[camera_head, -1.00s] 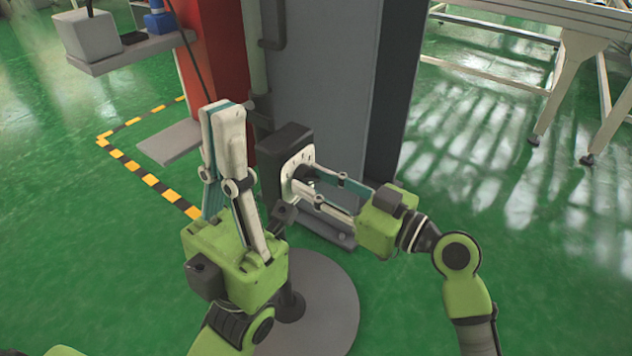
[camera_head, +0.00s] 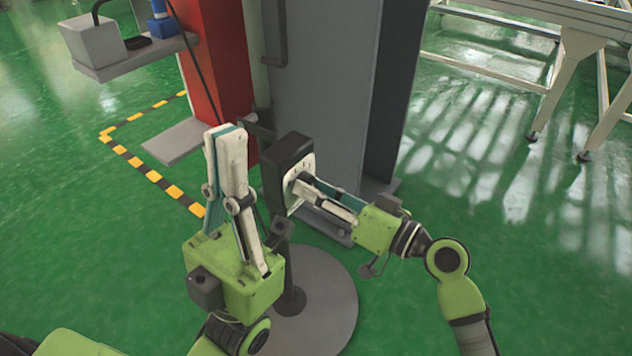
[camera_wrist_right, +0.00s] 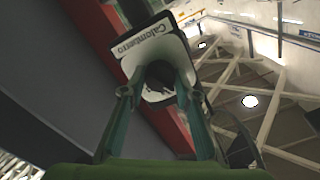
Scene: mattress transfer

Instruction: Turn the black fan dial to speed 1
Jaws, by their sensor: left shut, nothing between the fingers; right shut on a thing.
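The control box (camera_head: 283,165) is dark with a white face plate (camera_head: 307,163). It stands upright on a pole with a round grey base (camera_head: 325,310). My right gripper (camera_head: 301,184) reaches in from the right, its fingertips shut on the black dial at the plate. In the right wrist view the fingers close around the dark dial (camera_wrist_right: 160,78) on the white plate, which has lettering along its edge. The dial's pointer and speed marks are too small to read. My left gripper (camera_head: 226,132) points up, shut and empty, to the left of the box.
A grey column (camera_head: 325,90) and a red post (camera_head: 215,60) stand behind the box. A grey shelf (camera_head: 135,58) with a light box is at upper left. Yellow-black floor tape (camera_head: 150,172) runs at left.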

